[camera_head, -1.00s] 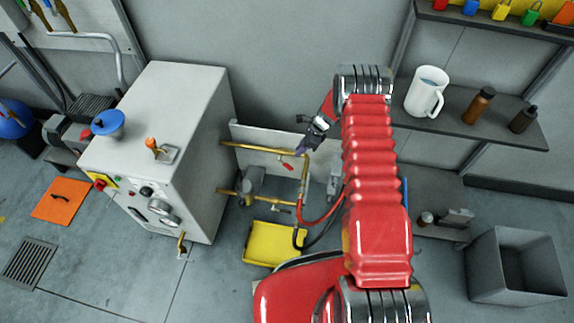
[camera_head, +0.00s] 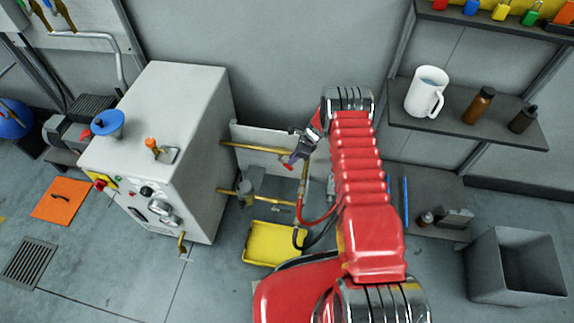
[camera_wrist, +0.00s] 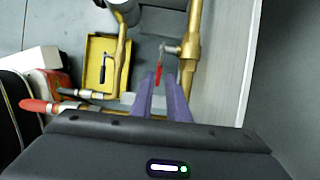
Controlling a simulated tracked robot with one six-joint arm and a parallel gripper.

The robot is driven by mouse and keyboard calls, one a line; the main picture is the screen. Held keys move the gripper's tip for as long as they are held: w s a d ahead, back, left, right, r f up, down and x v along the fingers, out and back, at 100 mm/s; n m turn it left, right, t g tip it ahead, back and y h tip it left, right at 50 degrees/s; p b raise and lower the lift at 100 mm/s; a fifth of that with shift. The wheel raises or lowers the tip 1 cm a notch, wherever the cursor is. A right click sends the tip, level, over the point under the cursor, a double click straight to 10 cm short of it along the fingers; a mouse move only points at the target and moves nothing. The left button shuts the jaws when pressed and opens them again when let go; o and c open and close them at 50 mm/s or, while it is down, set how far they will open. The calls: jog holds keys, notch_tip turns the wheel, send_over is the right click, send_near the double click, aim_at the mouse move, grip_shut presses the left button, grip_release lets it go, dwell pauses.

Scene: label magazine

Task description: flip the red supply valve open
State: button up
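The red supply valve lever (camera_head: 287,167) hangs by the upper brass pipe (camera_head: 258,148), beside the white cabinet. In the wrist view the red lever (camera_wrist: 159,72) points down from a brass fitting (camera_wrist: 190,46). My gripper (camera_head: 295,160) is right at the lever in the head view and partly covers it. In the wrist view the two purple fingers of my gripper (camera_wrist: 161,84) are apart, with the lever's end showing between their tips. I cannot tell whether either finger touches the lever.
The cabinet (camera_head: 207,150) stands left of the pipes. A yellow tray (camera_head: 273,244) lies on the floor below them. A second red-handled part (camera_wrist: 36,106) shows at lower left in the wrist view. A shelf with a white mug (camera_head: 424,94) is at right.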

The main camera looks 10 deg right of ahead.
aim_at(288, 167)
jog(key=shift+x, duration=3.05)
jog(key=shift+c, duration=0.5)
grip_shut()
jog(key=shift+w+d+r, duration=0.1)
jog(key=shift+w, duration=0.05)
